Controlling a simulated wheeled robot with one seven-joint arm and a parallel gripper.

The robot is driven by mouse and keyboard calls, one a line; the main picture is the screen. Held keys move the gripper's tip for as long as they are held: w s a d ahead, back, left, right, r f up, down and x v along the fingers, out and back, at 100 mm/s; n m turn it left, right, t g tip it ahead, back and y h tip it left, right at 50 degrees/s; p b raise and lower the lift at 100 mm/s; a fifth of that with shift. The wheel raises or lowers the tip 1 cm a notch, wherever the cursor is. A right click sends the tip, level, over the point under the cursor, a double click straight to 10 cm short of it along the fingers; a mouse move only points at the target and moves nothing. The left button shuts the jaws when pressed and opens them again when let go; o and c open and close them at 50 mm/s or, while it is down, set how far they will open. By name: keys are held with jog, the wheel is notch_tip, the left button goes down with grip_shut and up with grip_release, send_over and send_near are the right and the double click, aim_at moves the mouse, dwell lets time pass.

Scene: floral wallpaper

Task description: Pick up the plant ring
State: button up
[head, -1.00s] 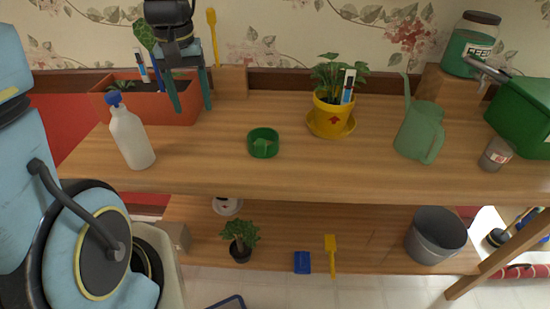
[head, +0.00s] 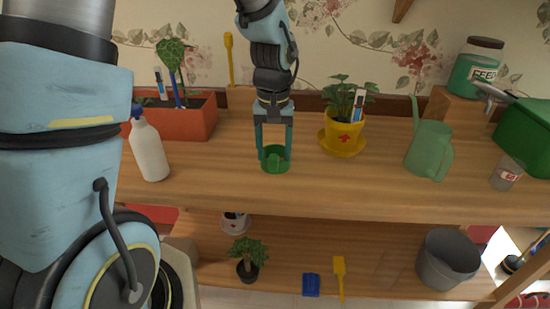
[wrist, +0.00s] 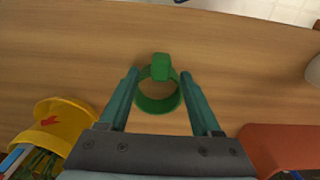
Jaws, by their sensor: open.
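The plant ring is a green round band with a small block on its rim. In the head view the plant ring (head: 275,164) rests on the wooden shelf top, and it also shows in the wrist view (wrist: 143,104). My gripper (head: 274,158) is open right above it, fingers pointing down. The fingers hide part of the ring in the head view.
A white spray bottle (head: 149,150) and an orange planter (head: 195,117) stand to the left. A yellow pot (head: 345,132) on a saucer is close on the right. A green watering can (head: 429,150) and a glass jar (head: 506,174) stand farther right. The shelf front is clear.

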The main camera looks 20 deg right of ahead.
jog(key=shift+f, duration=1.45)
jog(key=shift+c, duration=0.2)
grip_shut()
